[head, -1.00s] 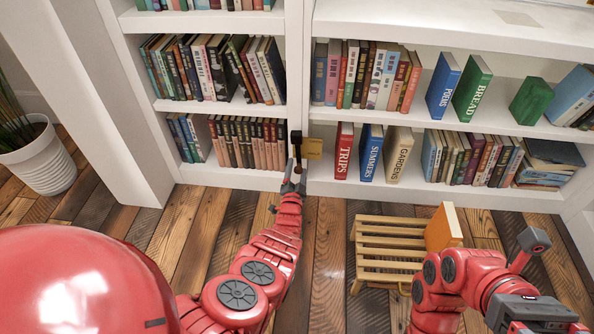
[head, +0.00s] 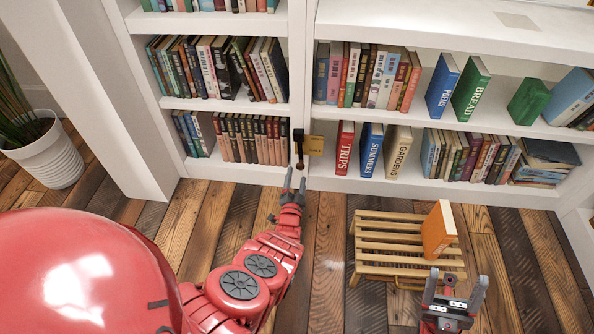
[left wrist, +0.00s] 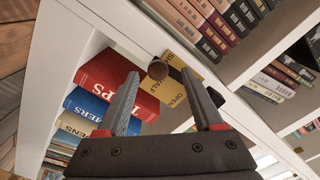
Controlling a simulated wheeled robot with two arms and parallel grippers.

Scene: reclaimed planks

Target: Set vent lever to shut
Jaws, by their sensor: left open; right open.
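The vent lever (head: 299,150) is on the white upright between two bookshelf bays. It has a dark mount at the top, and its handle hangs down to a round knob. A brass plate (head: 316,145) is beside it, on the right. In the left wrist view the round brown knob (left wrist: 158,69) shows end-on, with the lettered yellow plate (left wrist: 180,88) behind it; the word OPEN is partly readable. My left gripper (head: 295,182) is open and empty, just below the knob in the head view. My right gripper (head: 456,291) is open and empty at lower right.
Upright books, including TRIPS (head: 344,149) and SUMMERS (head: 371,150), stand right of the lever. A slatted wooden stool (head: 395,235) with an orange book (head: 438,230) on it is on the plank floor. A potted plant (head: 45,150) stands far left.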

